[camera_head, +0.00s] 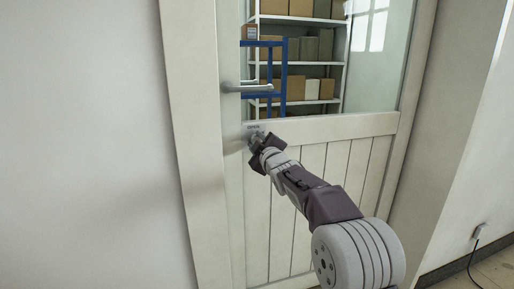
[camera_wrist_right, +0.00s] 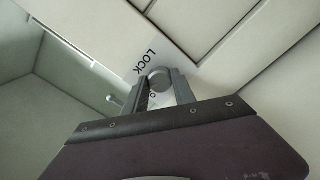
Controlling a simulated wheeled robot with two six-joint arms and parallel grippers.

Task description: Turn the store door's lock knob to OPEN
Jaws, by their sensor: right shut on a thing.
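The store door (camera_head: 337,158) is a pale panelled door with a window, and it looks closed. Its lever handle (camera_head: 246,88) is above the lock knob. The round grey lock knob (camera_wrist_right: 158,78) sits between my right gripper's fingers in the right wrist view. A white label beside it reads LOCK (camera_wrist_right: 147,58); the rest of the label is mostly hidden by the fingers. My right gripper (camera_head: 257,136) is at the door below the lever, shut on the knob. The knob's exact turn angle cannot be told. My left gripper is not in view.
Through the door window, shelves with cardboard boxes (camera_head: 306,88) and a blue frame (camera_head: 284,70) show. A bare white wall (camera_head: 80,140) is on the left. A wall socket with a cable (camera_head: 479,231) is at lower right.

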